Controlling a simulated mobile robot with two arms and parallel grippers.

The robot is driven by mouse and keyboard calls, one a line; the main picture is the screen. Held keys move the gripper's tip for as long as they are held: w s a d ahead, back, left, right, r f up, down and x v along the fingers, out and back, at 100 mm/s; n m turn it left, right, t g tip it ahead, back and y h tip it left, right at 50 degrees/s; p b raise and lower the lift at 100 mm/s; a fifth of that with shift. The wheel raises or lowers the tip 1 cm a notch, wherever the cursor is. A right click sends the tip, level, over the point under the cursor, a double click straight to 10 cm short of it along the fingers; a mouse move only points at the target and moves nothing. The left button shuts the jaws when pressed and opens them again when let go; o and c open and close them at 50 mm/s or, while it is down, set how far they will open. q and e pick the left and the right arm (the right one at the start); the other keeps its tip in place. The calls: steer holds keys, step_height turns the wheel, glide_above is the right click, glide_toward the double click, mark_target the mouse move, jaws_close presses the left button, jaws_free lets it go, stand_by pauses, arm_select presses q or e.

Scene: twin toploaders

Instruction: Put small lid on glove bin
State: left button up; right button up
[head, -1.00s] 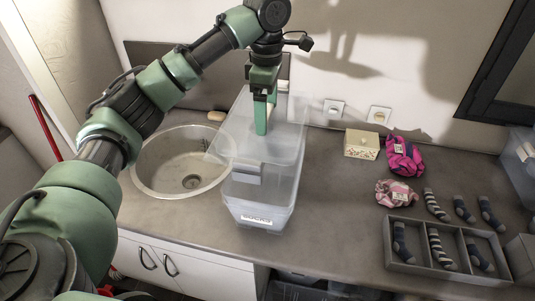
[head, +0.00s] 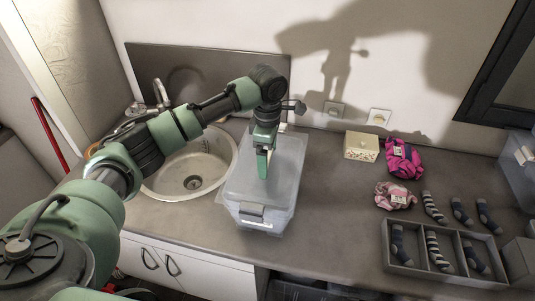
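A clear plastic bin (head: 262,205) stands on the counter just right of the sink. A translucent lid (head: 285,165) lies over its top, roughly level; I cannot tell whether its rim is fully seated. A grey latch or handle (head: 252,210) shows at the front edge. My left gripper (head: 263,175) points straight down at the middle of the lid. Its fingers appear closed on the lid, seen nearly edge-on. The bin's front label is hard to read now; in the earlier frame it looked like "SOCKS". My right gripper is out of view.
The sink (head: 218,178) is left of the bin. To the right are a small floral box (head: 361,147), a magenta bundle (head: 403,160), a pink bundle (head: 394,196), loose socks and a divided grey tray (head: 408,270). Another clear bin (head: 519,170) stands at the right edge.

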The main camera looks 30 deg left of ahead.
arm_select(q)
steer(key=shift+f, duration=0.4)
steer(key=o, duration=1.2)
steer(key=shift+f, duration=0.1)
steer(key=shift+r, duration=0.6)
step_height(320, 180, up, 7)
steer(key=b, duration=0.3)
steer(key=shift+f, duration=0.2)
step_height(320, 180, up, 5)
steer(key=shift+r, duration=0.2)
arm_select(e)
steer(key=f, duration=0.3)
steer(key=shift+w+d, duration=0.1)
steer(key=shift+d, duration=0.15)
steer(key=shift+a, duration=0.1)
